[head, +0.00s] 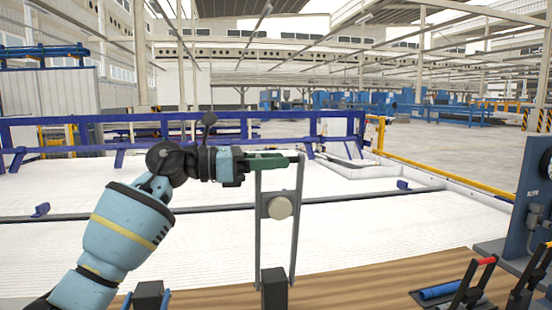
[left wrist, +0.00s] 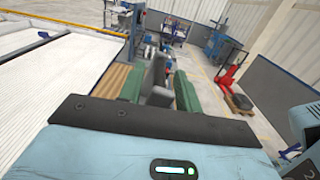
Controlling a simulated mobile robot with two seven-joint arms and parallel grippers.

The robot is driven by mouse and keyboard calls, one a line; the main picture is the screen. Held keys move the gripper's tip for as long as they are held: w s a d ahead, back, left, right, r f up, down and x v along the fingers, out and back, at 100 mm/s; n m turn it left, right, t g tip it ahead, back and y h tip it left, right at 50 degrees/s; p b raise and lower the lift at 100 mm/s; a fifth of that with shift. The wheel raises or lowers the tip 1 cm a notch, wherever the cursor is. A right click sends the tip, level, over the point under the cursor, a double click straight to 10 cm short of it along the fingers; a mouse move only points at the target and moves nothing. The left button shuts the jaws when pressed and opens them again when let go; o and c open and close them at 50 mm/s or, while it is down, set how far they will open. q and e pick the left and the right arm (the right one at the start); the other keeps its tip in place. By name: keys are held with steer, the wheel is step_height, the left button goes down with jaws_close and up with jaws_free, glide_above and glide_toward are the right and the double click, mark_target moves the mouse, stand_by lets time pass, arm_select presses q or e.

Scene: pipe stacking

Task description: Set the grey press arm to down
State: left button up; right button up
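The grey press arm (head: 299,225) stands upright on the bench, two tall grey bars with a round cream knob (head: 279,207) between them. A dark block (head: 274,288) is at its foot. My left gripper (head: 292,160) reaches in from the left, level, with its green fingers at the top of the press arm. In the left wrist view the green fingers (left wrist: 160,85) are apart. A grey bar (left wrist: 157,70) shows between them; whether they touch it is hard to see. My right gripper is in neither view.
The wooden bench (head: 370,283) runs along the front. At its right are a blue tube (head: 440,291), red-tipped clamps (head: 486,261) and a blue upright stand (head: 527,200). Another dark block (head: 149,294) is at lower left. A white conveyor (head: 80,240) lies behind.

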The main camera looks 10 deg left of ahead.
arm_select(q)
steer(key=shift+w+d, duration=0.15)
steer(key=shift+d, duration=0.35)
jaws_close()
